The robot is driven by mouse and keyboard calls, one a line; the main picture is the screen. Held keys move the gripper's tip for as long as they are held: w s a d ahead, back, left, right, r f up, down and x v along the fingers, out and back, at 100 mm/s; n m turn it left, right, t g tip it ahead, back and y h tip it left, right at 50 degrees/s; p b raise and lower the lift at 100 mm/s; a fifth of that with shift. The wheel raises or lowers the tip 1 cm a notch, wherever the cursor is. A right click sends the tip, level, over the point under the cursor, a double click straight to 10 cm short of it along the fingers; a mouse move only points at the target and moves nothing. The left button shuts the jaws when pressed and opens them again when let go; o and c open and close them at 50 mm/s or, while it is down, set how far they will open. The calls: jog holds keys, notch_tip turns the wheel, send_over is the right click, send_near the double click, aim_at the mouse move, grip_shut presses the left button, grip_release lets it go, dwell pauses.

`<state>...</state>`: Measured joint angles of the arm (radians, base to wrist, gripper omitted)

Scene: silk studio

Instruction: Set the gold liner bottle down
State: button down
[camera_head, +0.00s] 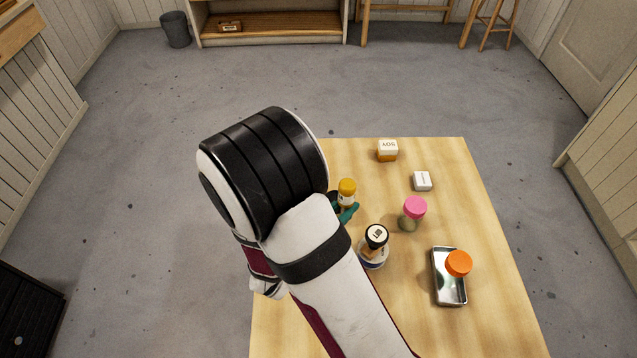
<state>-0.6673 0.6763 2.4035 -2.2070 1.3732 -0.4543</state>
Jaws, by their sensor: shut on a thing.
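The gold liner bottle (347,189) has a gold-yellow cap and a pale body. It looks upright, just right of my arm's wrist. My gripper (347,211) has teal fingertips and is shut on the bottle. My arm hides most of the gripper and part of the bottle's lower side. I cannot tell whether the bottle's base touches the wooden table (290,325) or hangs above it.
Right of the bottle stand a black-capped jar (374,256) and a pink-lidded jar (413,217). A metal tray (449,297) bears an orange-lidded container (458,264). An amber-and-white box (388,150) and a small white box (422,181) lie farther back. Bare table shows along the right edge.

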jog(key=w+d+r+n+t+y, duration=0.1)
jog(key=d+r+n+y, duration=0.1)
jog(key=r, duration=1.3)
jog(key=w+d+r+n+t+y, duration=0.1)
jog(key=w+d+r+n+y, duration=0.1)
jog(key=r, duration=1.3)
jog(key=d+f+n+y, duration=0.2)
jog(key=d+f+y, duration=0.1)
jog(key=d, duration=0.2)
jog(key=w+a+f+n+g+y, duration=0.1)
jog(key=w+f+n+g+y, duration=0.4)
jog(key=w+f+n+y, duration=0.65)
jog(key=s+f+n+g, duration=0.1)
jog(key=f+n+g, duration=0.1)
jog(key=f, duration=0.6)
jog(key=f+n+g+y, duration=0.1)
jog(key=f+n+g, duration=0.2)
jog(key=f, duration=0.5)
jog(key=s+d+f+n+g+y, duration=0.1)
jog(key=f+n+g, duration=0.1)
jog(key=f, duration=0.6)
jog(key=shift+s+n+g+y, duration=0.25)
jog(key=shift+s+n+g, duration=0.1)
jog(key=shift+n+g, duration=0.1)
jog(key=shift+f, duration=0.75)
